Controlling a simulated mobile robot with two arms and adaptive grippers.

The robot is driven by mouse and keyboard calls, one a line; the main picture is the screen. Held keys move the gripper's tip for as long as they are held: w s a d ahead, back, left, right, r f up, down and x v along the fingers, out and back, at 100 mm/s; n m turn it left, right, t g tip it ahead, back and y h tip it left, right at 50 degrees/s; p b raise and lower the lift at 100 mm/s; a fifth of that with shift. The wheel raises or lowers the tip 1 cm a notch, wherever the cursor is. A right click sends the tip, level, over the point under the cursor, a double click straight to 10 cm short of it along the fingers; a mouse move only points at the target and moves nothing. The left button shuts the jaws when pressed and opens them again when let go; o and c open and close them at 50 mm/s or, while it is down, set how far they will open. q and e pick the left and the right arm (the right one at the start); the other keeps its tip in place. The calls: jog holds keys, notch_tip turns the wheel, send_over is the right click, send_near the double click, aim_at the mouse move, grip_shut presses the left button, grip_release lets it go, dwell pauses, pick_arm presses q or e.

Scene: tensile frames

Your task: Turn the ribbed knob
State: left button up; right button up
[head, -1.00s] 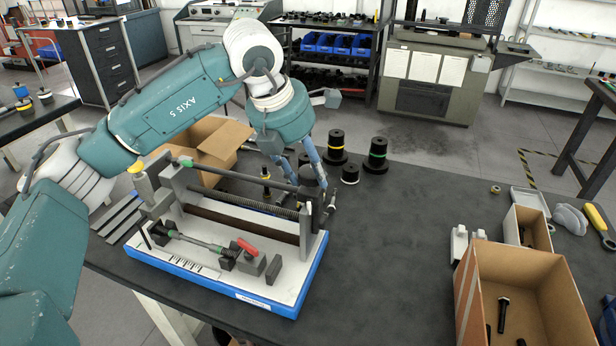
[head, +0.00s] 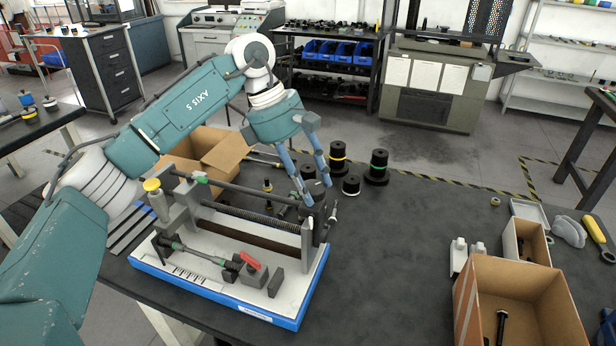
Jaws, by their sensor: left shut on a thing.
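The test rig with grey uprights stands on a white plate with a blue base (head: 215,296). The dark ribbed knob (head: 316,193) is at the rig's right end, by the right upright. My left gripper (head: 318,193) reaches down from behind, with one blue-grey finger on each side of the knob, and is shut on it. The fingers hide part of the knob, and its ribs are too small to make out. My right gripper is not in view.
Black spools (head: 377,168) stand behind the rig. An open cardboard box (head: 205,150) is at the back left. Another cardboard box (head: 520,290) holds dark bolts at the front right. The dark table top (head: 400,260) between rig and box is clear.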

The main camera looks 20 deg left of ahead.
pick_arm(q)
jog(key=m+p, duration=0.1)
jog(key=m, duration=0.1)
jog(key=m+g, duration=0.1)
jog(key=m+g+p, duration=0.1)
jog(key=m, duration=0.1)
jog(key=shift+w+d+r+m+p, duration=0.25)
jog(key=shift+w+r+m+p, duration=0.05)
jog(key=shift+r, duration=0.1)
jog(key=shift+f+m+g+y+p, duration=0.1)
jog(key=shift+m+g+y+p, duration=0.25)
jog(key=shift+m, duration=0.6)
jog(key=shift+f+m+g+y+p, duration=0.2)
jog(key=shift+m+p, duration=0.25)
jog(key=shift+m, duration=0.5)
jog(key=o, duration=1.1)
jog(key=shift+o, duration=0.2)
jog(key=shift+s+d, duration=0.1)
